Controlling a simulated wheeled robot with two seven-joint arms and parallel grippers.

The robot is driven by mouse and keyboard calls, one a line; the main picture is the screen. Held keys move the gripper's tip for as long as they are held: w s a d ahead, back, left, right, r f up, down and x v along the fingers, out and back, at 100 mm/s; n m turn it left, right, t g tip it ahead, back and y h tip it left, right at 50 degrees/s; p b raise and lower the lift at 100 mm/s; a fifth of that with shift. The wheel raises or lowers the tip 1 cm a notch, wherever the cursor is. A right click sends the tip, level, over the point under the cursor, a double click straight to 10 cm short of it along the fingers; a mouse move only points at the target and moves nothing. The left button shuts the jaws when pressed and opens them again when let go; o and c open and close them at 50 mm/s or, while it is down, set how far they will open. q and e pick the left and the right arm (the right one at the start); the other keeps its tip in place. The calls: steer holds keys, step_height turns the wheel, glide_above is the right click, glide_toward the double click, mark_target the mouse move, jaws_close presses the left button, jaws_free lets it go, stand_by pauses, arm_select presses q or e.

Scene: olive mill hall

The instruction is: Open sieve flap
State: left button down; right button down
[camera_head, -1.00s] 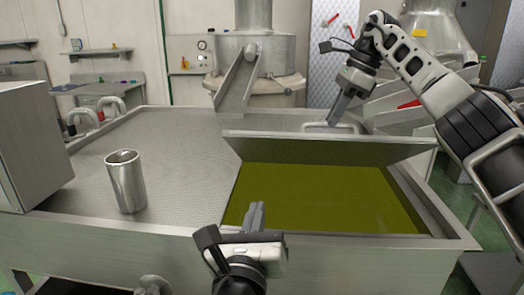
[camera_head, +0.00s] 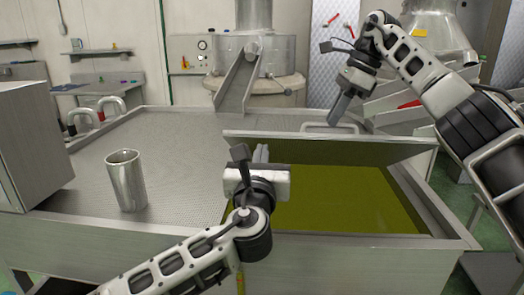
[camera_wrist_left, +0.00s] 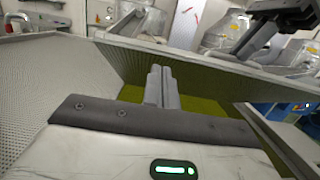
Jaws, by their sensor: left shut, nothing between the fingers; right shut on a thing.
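The sieve flap (camera_head: 345,148) stands raised and tilted at the back of an opening in the perforated table, with its handle (camera_head: 310,125) on the far side. Green-yellow oil (camera_head: 345,200) shows in the opening below. My right gripper (camera_head: 335,120) is shut on the flap handle; its fingertips are partly hidden behind the flap edge. My left gripper (camera_head: 262,153) is shut and empty over the left part of the opening, in front of the flap's inner face. In the left wrist view its fingers (camera_wrist_left: 162,85) point at the flap (camera_wrist_left: 205,70); I cannot tell whether they touch it.
A metal cup (camera_head: 126,182) stands on the perforated sieve table (camera_head: 170,160) to the left. A steel box (camera_head: 30,145) is at the far left edge. A chute (camera_head: 237,82) comes down at the back. The table's middle left is clear.

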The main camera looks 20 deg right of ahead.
mark_target(264, 138)
arm_select(q)
steer(key=shift+w+d+r, duration=0.15)
steer(key=shift+w+r, duration=0.05)
steer(key=shift+r, duration=0.1)
arm_select(e)
steer(key=shift+w+d+f, duration=0.15)
steer(key=shift+d+f, duration=0.1)
steer(key=shift+f, duration=0.25)
arm_select(q)
steer(key=shift+r, duration=0.1)
steer(key=shift+w+d+r, duration=0.15)
steer(key=shift+w+r, duration=0.25)
steer(key=shift+r, duration=0.35)
steer(key=shift+w, duration=0.2)
arm_select(e)
steer(key=shift+a, duration=0.1)
arm_select(q)
steer(key=shift+w+d, duration=0.1)
arm_select(e)
steer(key=c, duration=1.5)
jaws_free()
steer(key=shift+w+f, duration=0.1)
steer(key=shift+w, duration=0.1)
arm_select(q)
steer(key=shift+w+d+f, duration=0.15)
steer(key=shift+w+f, duration=0.1)
steer(key=shift+f, duration=0.1)
arm_select(e)
steer(key=shift+w+d, duration=0.2)
steer(key=shift+w, duration=0.05)
